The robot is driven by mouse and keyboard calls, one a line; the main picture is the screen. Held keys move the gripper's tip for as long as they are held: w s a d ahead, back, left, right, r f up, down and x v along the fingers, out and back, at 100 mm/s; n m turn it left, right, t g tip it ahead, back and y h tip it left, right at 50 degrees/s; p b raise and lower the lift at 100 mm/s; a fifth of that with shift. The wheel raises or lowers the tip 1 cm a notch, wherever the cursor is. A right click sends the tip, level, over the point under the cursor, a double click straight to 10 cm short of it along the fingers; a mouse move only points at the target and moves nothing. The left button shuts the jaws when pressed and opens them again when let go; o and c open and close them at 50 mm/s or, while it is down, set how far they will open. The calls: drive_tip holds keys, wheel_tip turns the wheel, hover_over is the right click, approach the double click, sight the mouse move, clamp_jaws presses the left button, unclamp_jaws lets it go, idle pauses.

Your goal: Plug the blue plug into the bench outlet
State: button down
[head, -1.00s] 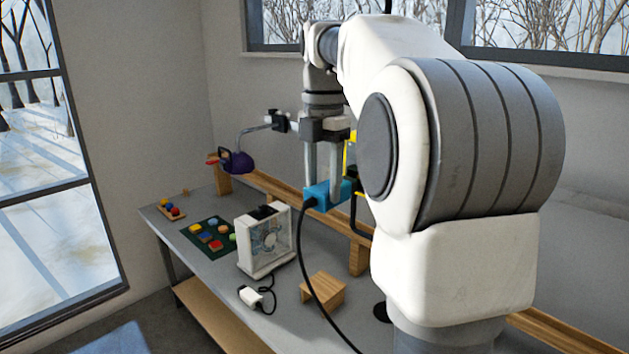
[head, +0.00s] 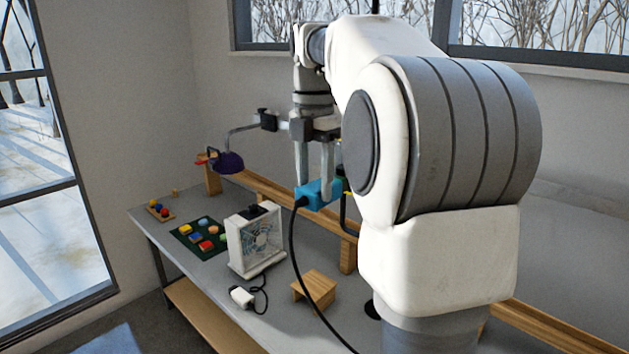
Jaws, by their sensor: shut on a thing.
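My gripper (head: 314,178) is shut on the blue plug (head: 316,196), holding it above the back part of the bench (head: 215,270). A finger stands on each side of the plug, and both point down. A black cord (head: 298,260) runs from the plug's left end down past the front of the bench. The plug's right end is close to my arm and a dark and yellow thing, so what it faces is hidden. I cannot make out the bench outlet; my arm covers that part of the bench.
A wooden rail (head: 278,196) runs along the bench's back.

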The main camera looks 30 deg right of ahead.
drive_tip(key=shift+w+d+p, duration=0.25)
drive_tip(key=shift+d+p, duration=0.25)
drive_tip(key=shift+d, duration=0.15)
drive_tip(key=shift+w+d+p, duration=0.25)
drive_tip(key=shift+d+p, duration=0.25)
drive_tip(key=shift+d, duration=0.1)
idle(0.3)
drive_tip(key=shift+c, duration=0.9)
unclamp_jaws()
drive_tip(key=shift+r, duration=0.1)
wheel_tip(320, 180, up, 12)
drive_tip(key=p, duration=0.2)
